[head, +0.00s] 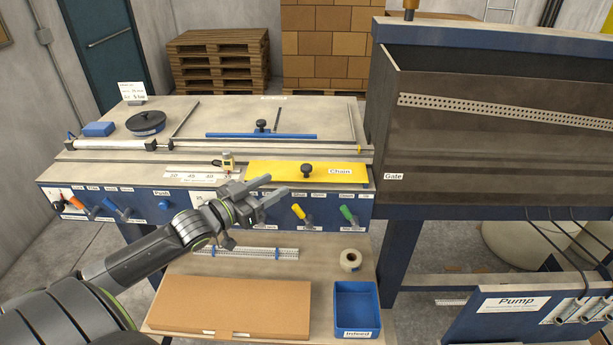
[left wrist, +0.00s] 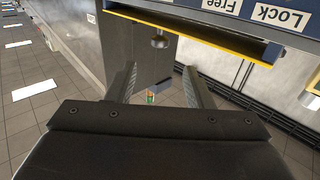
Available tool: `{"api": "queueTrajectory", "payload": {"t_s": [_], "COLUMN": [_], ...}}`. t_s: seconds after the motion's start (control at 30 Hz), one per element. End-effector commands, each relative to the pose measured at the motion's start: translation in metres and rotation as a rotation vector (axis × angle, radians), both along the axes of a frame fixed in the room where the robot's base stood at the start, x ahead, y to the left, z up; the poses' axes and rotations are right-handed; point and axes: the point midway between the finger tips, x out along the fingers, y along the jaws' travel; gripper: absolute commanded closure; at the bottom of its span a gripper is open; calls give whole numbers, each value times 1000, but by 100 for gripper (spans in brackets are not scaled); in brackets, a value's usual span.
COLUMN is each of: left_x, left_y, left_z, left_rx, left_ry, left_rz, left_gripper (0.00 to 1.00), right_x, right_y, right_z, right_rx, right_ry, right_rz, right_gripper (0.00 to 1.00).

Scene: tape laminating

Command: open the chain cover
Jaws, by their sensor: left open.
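The chain cover (head: 270,172) is a flat yellow plate labelled "Chain", lying closed at the right front of the machine top. A black knob (head: 306,168) stands on it. My left gripper (head: 280,184) is open and empty at the cover's front edge, left of and nearer than the knob. In the left wrist view the open fingers (left wrist: 160,78) have nothing between them. A yellow edge (left wrist: 190,35), apparently the cover's, runs across the top there, with a grey knob-like part (left wrist: 159,40) just ahead of the fingers. My right gripper is not in view.
The front panel (head: 180,208) carries an orange, a blue, a yellow (head: 298,211) and a green lever (head: 348,214). Below are a cardboard box (head: 235,305), a blue bin (head: 357,310) and a tape roll (head: 350,260).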

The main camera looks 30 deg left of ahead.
Motion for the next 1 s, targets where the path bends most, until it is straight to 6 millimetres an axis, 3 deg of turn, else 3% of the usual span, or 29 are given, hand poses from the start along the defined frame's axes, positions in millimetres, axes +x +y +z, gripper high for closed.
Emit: {"api": "queueTrajectory", "payload": {"t_s": [0.03,0.2,0.47,0.73,1.0], "left_x": [7,25,60,96,112], "left_y": [-2,-6,-15,-22,-27], "left_z": [-4,-4,-2,1,0], "left_rx": [1,1,-2,-2,0], "left_ry": [-5,-4,-5,-1,1], "left_rz": [0,0,-2,2,0], "left_gripper": [53,53,53,53,53], "right_x": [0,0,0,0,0], "right_y": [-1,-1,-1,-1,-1], "right_z": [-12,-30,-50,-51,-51], "right_rx": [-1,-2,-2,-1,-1], "right_ry": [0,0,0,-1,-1], "right_rz": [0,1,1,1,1], "right_gripper": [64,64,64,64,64]}}
